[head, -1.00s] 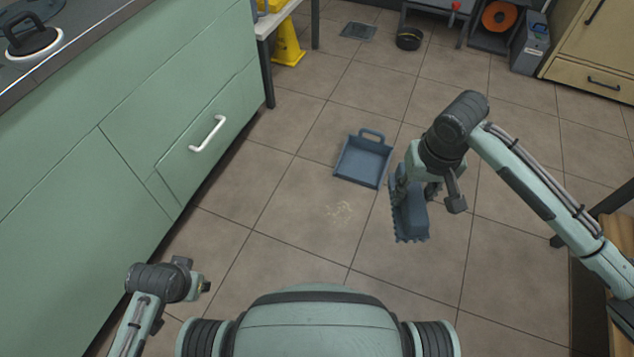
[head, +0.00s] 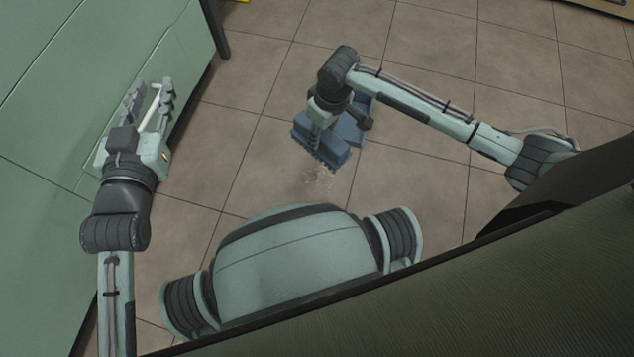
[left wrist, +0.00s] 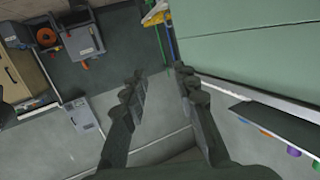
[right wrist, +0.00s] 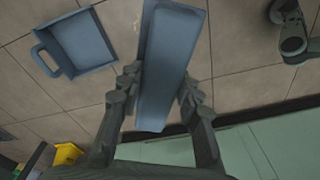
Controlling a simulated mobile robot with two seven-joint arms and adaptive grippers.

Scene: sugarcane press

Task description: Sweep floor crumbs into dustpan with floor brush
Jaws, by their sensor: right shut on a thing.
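The blue floor brush (head: 335,152) is in my right gripper (head: 322,122), bristles toward the floor, just beyond the pale crumbs (head: 318,181). I cannot tell if the bristles touch the floor. The blue dustpan (head: 358,112) lies behind the brush, mostly hidden by my right arm. In the right wrist view, the fingers (right wrist: 155,88) are shut on the brush (right wrist: 165,65), and the dustpan (right wrist: 85,42) with its loop handle lies apart to the left. My left gripper (head: 152,88) is open and empty by the green cabinet; its spread fingers (left wrist: 160,80) also show in the left wrist view.
A dark wooden surface (head: 480,300) fills the lower right. Tiled floor (head: 440,170) is clear to the right of the brush. A yellow object (right wrist: 66,153) shows in the right wrist view.

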